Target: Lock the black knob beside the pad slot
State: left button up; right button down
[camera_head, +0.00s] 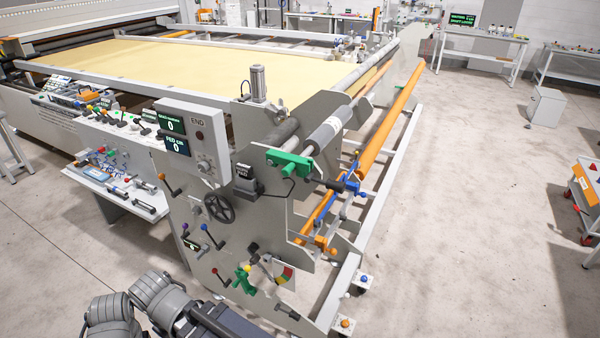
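The end plate (270,222) of the gantry machine stands in the middle of the view. A small black block (246,187) sits on it under a dark label (243,170) that seems to read PAD. A black handwheel (218,207) is to its left. A black-ended part (337,187) sticks out to its right, below a green clamp (289,163). I cannot tell which black part is the knob, nor make out the pad slot or whether anything is locked. Grey links of my own arm show at the bottom left; neither gripper is in view.
Several coloured levers, a green handle (243,280) and a coloured gauge (284,274) are low on the plate. A long orange bar (390,121) runs back along the right side. A cart (584,200) stands at the far right. The floor between is clear.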

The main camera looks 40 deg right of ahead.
aim_at(339, 186)
jog(key=z, duration=1.6)
